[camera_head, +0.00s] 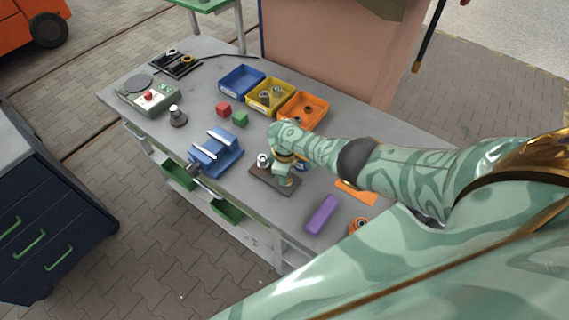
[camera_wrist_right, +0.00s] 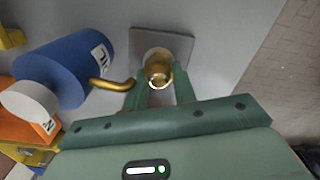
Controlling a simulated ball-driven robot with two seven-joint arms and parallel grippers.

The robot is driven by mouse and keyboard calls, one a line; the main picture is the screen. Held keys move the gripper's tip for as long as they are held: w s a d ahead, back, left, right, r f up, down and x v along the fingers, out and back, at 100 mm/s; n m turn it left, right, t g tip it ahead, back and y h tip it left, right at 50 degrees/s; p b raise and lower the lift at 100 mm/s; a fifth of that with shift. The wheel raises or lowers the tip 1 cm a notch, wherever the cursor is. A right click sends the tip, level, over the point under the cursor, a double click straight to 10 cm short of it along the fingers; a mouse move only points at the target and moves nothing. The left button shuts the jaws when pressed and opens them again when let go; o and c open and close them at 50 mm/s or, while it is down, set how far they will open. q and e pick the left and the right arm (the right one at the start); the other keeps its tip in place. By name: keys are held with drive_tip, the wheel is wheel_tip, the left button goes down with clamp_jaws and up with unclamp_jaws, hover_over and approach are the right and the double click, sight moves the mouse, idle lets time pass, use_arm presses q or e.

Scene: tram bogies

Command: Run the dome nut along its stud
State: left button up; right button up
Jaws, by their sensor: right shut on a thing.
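My right gripper (camera_head: 284,180) reaches down over a dark base plate (camera_head: 262,178) on the bench. In the right wrist view its green fingers (camera_wrist_right: 159,88) are shut on the dome nut (camera_wrist_right: 158,72), a shiny gold-toned round piece above the plate (camera_wrist_right: 145,38). The stud under the nut is hidden, so I cannot tell how far down the nut sits. In the head view the gripper covers the nut. My left gripper is not in view.
A blue cylinder (camera_wrist_right: 62,72) with a gold spout is close left of the fingers. Nearby are a blue vise (camera_head: 216,155), purple block (camera_head: 322,214), red cube (camera_head: 223,109), green cube (camera_head: 240,119), and blue (camera_head: 232,87), yellow (camera_head: 259,105) and orange (camera_head: 318,123) bins.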

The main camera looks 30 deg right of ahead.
drive_tip(key=m, duration=0.4)
drive_tip(key=shift+w+d+r+m+p, duration=0.15)
drive_tip(key=shift+w+r+m+p, duration=0.15)
drive_tip(key=shift+m, duration=0.1)
idle(0.4)
drive_tip(key=o, duration=1)
drive_tip(key=shift+s+f, duration=0.1)
wheel_tip(320, 180, up, 16)
drive_tip(key=p, duration=1)
